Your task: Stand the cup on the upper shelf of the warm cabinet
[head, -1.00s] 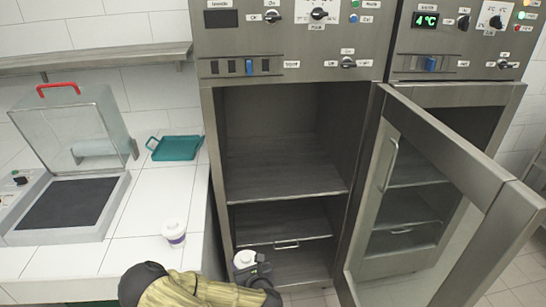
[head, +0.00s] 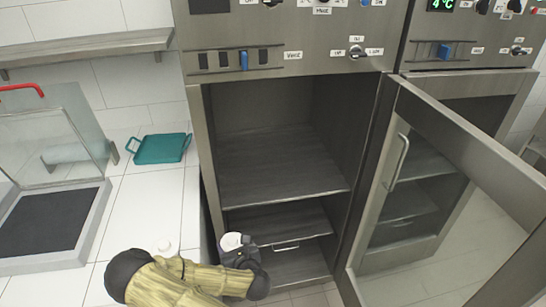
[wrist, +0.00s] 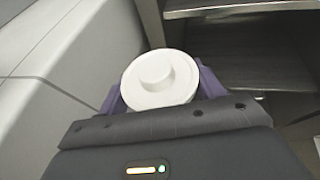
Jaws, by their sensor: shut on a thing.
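My gripper (head: 240,252) is shut on a cup (head: 231,241) with a white lid. In the wrist view the round lid (wrist: 160,78) faces the camera, between the purple-grey fingers; the cup's body is mostly hidden below it. The warm cabinet (head: 200,130) is the left one, and its front is open. Its upper shelf (head: 278,172) is bare and lies above and beyond the cup in the head view. The cup is in front of the cabinet's left side, near the height of the lower shelf (head: 280,222) in the picture.
The open glass door (head: 455,125) stands out at the right. A cabinet reading 4 °C (head: 490,82) is behind it. The white counter (head: 140,215) at left bears a teal tray (head: 160,149), a clear-lidded device (head: 50,225) and another white-lidded cup (head: 164,249), partly hidden by my arm.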

